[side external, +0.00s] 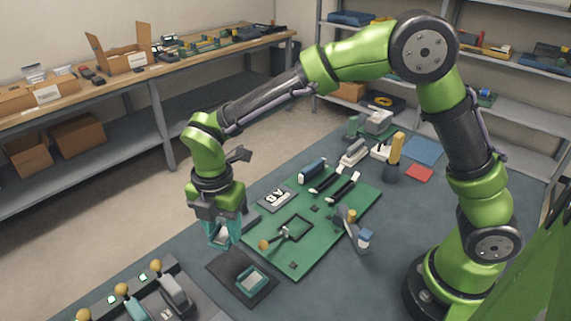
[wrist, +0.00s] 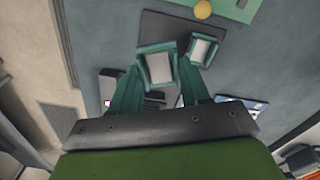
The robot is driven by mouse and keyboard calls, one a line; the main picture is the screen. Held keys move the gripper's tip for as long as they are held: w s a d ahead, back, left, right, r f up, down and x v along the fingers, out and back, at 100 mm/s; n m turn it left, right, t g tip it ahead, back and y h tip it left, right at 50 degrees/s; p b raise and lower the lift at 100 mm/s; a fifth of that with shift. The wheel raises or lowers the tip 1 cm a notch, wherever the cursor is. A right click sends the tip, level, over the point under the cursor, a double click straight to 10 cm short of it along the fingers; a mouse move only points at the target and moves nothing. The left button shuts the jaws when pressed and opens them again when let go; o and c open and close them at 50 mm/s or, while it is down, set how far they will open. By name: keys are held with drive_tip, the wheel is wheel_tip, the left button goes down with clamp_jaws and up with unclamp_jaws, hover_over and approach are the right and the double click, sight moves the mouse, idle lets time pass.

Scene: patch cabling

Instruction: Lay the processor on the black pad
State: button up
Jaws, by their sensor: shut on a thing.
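My gripper (side external: 223,241) is shut on a processor, a silver square with a teal border (wrist: 158,69), held between its teal fingers in the wrist view. In the side view the fingers partly hide it. The gripper hangs above the far left corner of the black pad (side external: 222,263), which also shows in the wrist view (wrist: 160,27). A similar silver and teal square piece (side external: 251,280) lies on the pad's near right part. In the wrist view this piece (wrist: 203,50) appears just right of the held one. The gap between the held processor and the pad is hard to judge.
A green board (side external: 300,262) with a dark square frame (side external: 294,227) and a yellow-knobbed lever (side external: 264,245) lies beside the pad. A panel of several knobbed levers (side external: 150,290) stands at front left. A tool holder (side external: 391,172) stands farther back. The far part of the pad is clear.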

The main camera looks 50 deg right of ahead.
sight(230, 264)
wheel_tip(230, 264, down, 8)
drive_tip(key=shift+d+f, duration=0.1)
idle(0.4)
drive_tip(key=o, duration=1.1)
drive_tip(key=shift+f, duration=0.15)
drive_tip(key=shift+c, duration=0.2)
